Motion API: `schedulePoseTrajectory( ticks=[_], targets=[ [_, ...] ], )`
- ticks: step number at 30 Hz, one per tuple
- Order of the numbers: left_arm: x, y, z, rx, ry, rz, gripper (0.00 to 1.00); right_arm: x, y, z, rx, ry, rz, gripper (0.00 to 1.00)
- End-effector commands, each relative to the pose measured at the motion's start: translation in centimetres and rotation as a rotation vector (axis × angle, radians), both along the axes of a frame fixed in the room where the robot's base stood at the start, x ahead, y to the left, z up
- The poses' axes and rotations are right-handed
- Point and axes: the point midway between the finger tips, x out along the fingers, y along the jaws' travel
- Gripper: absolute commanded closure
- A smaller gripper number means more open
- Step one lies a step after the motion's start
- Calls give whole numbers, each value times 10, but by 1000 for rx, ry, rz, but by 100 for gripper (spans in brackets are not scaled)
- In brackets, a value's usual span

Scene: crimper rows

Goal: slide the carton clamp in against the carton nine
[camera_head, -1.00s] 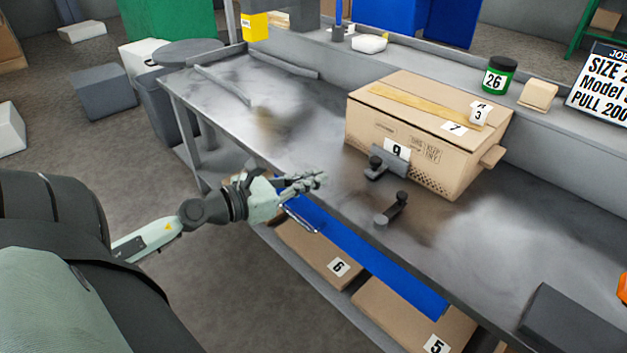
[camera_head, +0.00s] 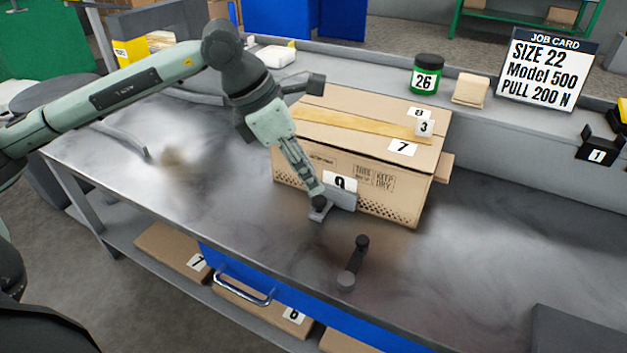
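Carton nine (camera_head: 385,205) is a brown taped box on the metal bench, its "9" label partly covered from below. The carton clamp (camera_head: 342,199) is a grey upright plate on a small base with a dark knob, low in front of the carton's near face. I cannot tell whether the plate touches the carton. My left gripper (camera_head: 316,194) reaches down from above, fingertips at the clamp's knob. The fingers look close together, but whether they grip the knob is unclear. My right gripper is out of view.
A dark crank-like handle (camera_head: 354,264) stands on the bench in front of the clamp. A green jar (camera_head: 427,74) marked 26 and a job card (camera_head: 545,70) stand on the back ledge. A dark block (camera_head: 578,335) lies at the front right. The bench right of the carton is clear.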

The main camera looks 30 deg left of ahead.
Motion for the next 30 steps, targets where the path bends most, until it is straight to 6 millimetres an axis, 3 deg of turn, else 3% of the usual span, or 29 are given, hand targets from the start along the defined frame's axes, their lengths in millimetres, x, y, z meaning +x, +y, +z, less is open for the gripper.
schedulePoseTrajectory(
  ticks=[5, 15, 21, 30],
  targets=[
    [-2, 15, 0, 54, 21, 41, 66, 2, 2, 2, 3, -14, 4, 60],
    [12, 1, -47, 51, 24, 38, 66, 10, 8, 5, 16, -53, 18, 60],
    [18, -4, -65, 51, 21, 38, 66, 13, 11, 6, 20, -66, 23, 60],
    [20, -5, -68, 52, 19, 38, 66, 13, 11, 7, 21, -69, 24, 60]
  ],
)
